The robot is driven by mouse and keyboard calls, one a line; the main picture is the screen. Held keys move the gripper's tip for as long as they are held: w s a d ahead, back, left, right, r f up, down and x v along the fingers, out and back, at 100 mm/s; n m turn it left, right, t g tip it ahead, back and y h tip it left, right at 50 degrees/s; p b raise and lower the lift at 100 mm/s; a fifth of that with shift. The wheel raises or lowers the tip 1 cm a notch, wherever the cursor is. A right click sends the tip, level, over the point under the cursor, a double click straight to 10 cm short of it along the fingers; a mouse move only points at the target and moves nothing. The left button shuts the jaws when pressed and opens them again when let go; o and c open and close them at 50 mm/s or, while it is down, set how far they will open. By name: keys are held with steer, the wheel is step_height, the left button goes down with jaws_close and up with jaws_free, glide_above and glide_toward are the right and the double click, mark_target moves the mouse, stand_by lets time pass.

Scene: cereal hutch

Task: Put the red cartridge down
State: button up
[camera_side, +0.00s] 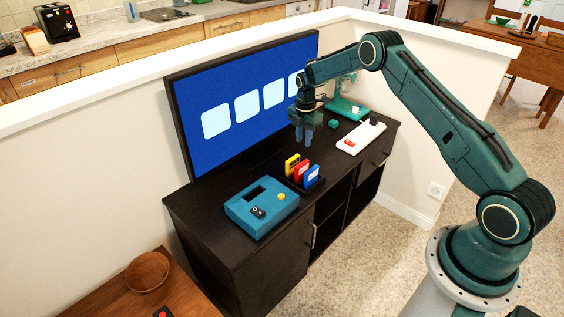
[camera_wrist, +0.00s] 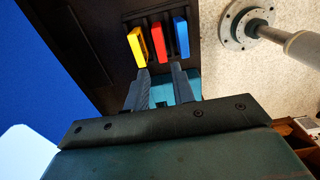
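The red cartridge (camera_side: 301,171) stands upright in a dark rack (camera_side: 288,183) on the black cabinet, between the yellow cartridge (camera_side: 291,165) and the blue cartridge (camera_side: 311,176). The red cartridge (camera_wrist: 158,42) also shows in the wrist view, ahead of my fingertips, with the yellow one (camera_wrist: 137,46) at its left and the blue one (camera_wrist: 181,37) at its right. My gripper (camera_side: 304,138) hangs above the cabinet, apart from the cartridges. In the wrist view its two fingers (camera_wrist: 161,70) are apart, with no cartridge between them.
A teal console (camera_side: 246,215) with a yellow button sits left of the rack. A white device (camera_side: 366,134) with a red patch, a small teal block (camera_side: 333,124) and a teal stand (camera_side: 350,108) are to the right. A large screen (camera_side: 222,123) stands behind the rack.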

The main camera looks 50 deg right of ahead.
steer(key=s+a+r+m+t, duration=0.1)
steer(key=s+a+r+m, duration=0.25)
steer(key=r, duration=0.65)
steer(key=s+a+r+m+t, duration=0.15)
steer(key=s+a+r, duration=0.3)
steer(key=r, duration=0.45)
steer(key=s+a+r+m, duration=0.3)
steer(key=s+a+r, duration=0.1)
steer(key=r, duration=0.6)
steer(key=s+a+r+m+t, duration=0.1)
steer(key=s+a+r+m, duration=0.15)
steer(key=s, duration=0.45)
steer(key=s+a+r+m+t, duration=0.1)
steer(key=s+a+r+m, duration=0.15)
steer(key=s, duration=0.45)
steer(key=s+a+f+m, duration=0.1)
steer(key=s+m, duration=0.1)
steer(key=s, duration=0.5)
steer(key=s+a+m+t, duration=0.1)
steer(key=s+m, duration=0.2)
steer(key=s, duration=0.3)
steer(key=shift+s+a+f, duration=0.25)
steer(key=shift+s+f, duration=0.1)
steer(key=shift+f, duration=0.05)
